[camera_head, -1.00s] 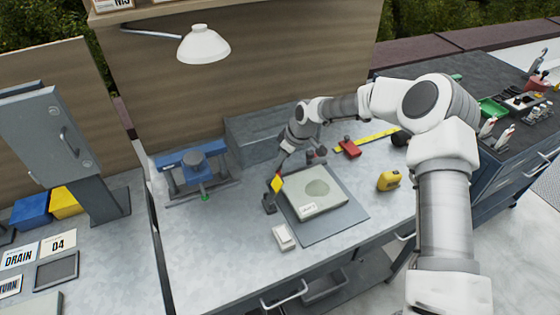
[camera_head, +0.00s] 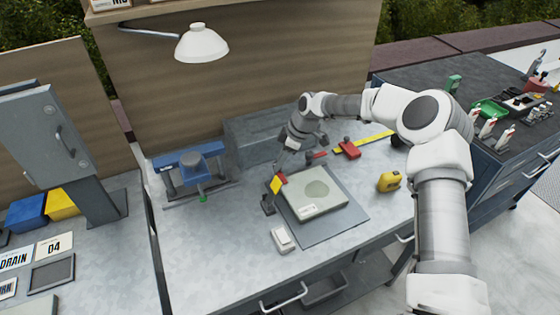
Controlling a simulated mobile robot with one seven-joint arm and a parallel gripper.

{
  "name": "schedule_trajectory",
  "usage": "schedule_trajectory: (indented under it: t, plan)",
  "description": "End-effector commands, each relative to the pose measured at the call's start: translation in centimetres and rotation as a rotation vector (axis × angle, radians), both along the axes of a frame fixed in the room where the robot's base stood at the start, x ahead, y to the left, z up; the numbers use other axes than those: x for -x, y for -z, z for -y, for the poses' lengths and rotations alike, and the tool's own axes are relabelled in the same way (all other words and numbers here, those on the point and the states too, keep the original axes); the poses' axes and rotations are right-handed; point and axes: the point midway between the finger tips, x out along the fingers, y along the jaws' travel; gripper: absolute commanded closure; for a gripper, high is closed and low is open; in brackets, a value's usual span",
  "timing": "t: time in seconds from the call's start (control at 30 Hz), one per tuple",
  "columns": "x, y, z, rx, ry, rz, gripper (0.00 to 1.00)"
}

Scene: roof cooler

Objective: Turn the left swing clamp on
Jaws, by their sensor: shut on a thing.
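The left swing clamp (camera_head: 268,204) stands at the left edge of the grey mat, with a dark base. A yellow piece (camera_head: 276,185) and a small red piece show above it, at my fingers. The pale square block (camera_head: 315,200) with a round, darker face lies on the mat, just right of the clamp. My gripper (camera_head: 280,176) reaches down from the back and is shut on the left swing clamp at its upper end. The fingertips are small and partly hidden, so the exact grip point is unclear.
A red piece with a dark knob (camera_head: 348,149) and a yellow strip lie behind the block. A yellow tape measure (camera_head: 389,181) is to the right, a small white box (camera_head: 283,240) in front. A blue vise (camera_head: 195,170) stands left.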

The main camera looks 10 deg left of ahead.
Motion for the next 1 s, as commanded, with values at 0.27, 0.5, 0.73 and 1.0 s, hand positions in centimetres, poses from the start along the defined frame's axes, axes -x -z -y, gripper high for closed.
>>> schedule_trajectory:
  t: [0.27,0.5,0.73,1.0]
  plan:
    - [0.0,0.0,0.1,0.002,0.001,0.000,0.42]
    - [0.0,0.0,0.0,0.001,0.001,0.000,0.36]
    - [-0.1,-1.1,0.4,0.001,0.002,0.002,0.36]
    - [-0.2,-6.5,2.7,0.001,0.003,0.005,0.36]
